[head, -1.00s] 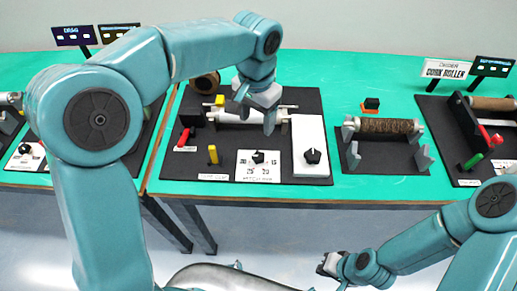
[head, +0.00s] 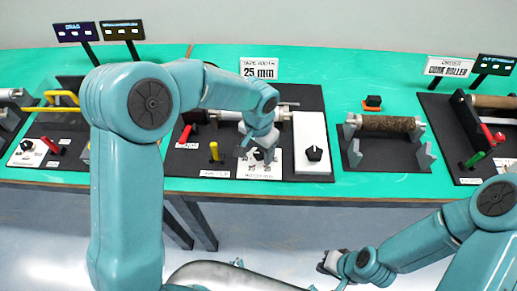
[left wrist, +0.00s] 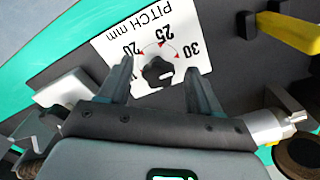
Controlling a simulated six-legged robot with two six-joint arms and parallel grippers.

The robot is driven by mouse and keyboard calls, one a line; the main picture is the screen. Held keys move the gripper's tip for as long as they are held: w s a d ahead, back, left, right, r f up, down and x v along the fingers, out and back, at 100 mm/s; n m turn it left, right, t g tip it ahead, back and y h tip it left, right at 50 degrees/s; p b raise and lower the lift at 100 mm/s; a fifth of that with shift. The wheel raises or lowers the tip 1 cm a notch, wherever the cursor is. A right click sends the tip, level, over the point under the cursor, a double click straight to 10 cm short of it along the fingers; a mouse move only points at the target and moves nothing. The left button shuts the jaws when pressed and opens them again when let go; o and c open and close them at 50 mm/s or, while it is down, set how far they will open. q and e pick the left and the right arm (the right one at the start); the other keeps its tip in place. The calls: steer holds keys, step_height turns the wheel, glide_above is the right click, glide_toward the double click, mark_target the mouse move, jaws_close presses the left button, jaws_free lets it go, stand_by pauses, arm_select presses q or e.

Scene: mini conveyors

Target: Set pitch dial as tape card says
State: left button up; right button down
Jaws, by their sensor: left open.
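The tape card (head: 259,69) stands at the back of the middle station and reads 25 mm. The pitch dial is a black knob (left wrist: 158,71) on a white plate (left wrist: 112,42) marked PITCH mm. Marks 20, 25 and 30 show with red ticks. The knob's white line lies on its right side in the left wrist view, below the 30; its exact setting is unclear. My left gripper (head: 250,150) is open over the dial, one finger either side of the knob, with gaps visible. It also shows in the left wrist view (left wrist: 160,75). My right gripper (head: 332,262) is low, before the table; its jaws are unclear.
A white box with a black knob (head: 314,153) stands right of the dial. A yellow lever (head: 214,152) and a red lever (head: 186,133) stand to its left. A brown roller (head: 388,123) sits on a stand farther right. An order card (head: 450,67) reads CORK ROLLER.

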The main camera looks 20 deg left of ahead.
arm_select(q)
steer(key=shift+w, duration=0.1)
steer(key=shift+c, duration=0.6)
steer(key=c, duration=0.9)
steer(key=shift+f+n+b, duration=0.2)
steer(key=shift+n+b, duration=0.85)
steer(key=shift+n, duration=0.05)
steer(key=n+b, duration=0.2)
steer(key=shift+d+n, duration=0.1)
steer(key=shift+n, duration=0.2)
steer(key=n+b, duration=0.1)
steer(key=n, duration=0.2)
steer(key=shift+r+b, duration=0.1)
steer(key=shift+b, duration=0.3)
steer(key=shift+d+r+n+b, duration=0.15)
steer(key=shift+n+b, duration=0.45)
steer(key=shift+n, duration=1.3)
